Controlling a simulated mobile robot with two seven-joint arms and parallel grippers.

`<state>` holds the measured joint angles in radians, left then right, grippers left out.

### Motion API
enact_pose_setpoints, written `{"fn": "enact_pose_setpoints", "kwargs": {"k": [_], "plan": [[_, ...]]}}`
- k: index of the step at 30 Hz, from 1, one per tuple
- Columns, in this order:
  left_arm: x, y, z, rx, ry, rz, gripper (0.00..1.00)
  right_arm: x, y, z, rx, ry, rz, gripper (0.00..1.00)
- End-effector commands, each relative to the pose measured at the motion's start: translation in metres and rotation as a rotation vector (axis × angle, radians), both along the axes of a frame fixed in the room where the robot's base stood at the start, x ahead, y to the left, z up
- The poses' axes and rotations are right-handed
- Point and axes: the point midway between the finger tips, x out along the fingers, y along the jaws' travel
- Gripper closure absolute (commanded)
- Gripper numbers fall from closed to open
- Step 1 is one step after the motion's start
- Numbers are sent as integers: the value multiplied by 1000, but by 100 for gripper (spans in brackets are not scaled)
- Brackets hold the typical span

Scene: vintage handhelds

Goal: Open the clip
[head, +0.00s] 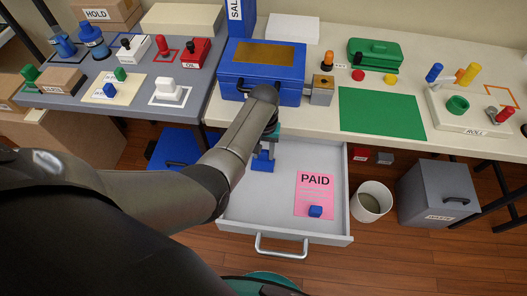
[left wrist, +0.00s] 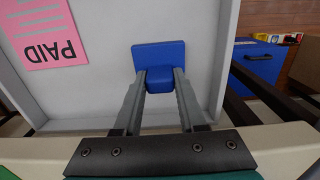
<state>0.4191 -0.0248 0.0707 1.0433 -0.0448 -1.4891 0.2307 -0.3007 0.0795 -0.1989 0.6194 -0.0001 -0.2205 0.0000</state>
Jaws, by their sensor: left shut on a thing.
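A blue piece (head: 262,164) with a flat plate and a smaller block on it is inside the open grey drawer (head: 283,236), near its left side. I cannot tell for sure whether this is the clip. My left gripper (head: 266,148) reaches down into the drawer over it. In the left wrist view, the left gripper (left wrist: 160,92) has its two fingers on either side of the block of the blue piece (left wrist: 158,54), shut on it. A pink PAID slip (head: 314,190) lies in the drawer with a small blue block (head: 315,211) on it. My right gripper is not in view.
A blue box (head: 262,62) and a green mat (head: 381,114) are on the counter above the drawer. A white bin (head: 371,201) and a grey box (head: 438,192) stand on the floor at right. The drawer's middle floor is bare.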

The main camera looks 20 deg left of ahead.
Motion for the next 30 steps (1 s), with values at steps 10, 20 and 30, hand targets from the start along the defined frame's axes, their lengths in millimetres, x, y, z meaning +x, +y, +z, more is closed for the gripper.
{"fn": "enact_pose_setpoints", "kwargs": {"k": [10,20,30], "plan": [[6,3,-5,-41,150,0,100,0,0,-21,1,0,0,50],[7,3,-3,-61,215,0,100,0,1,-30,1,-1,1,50],[7,2,-2,-61,215,0,50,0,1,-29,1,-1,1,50]]}}
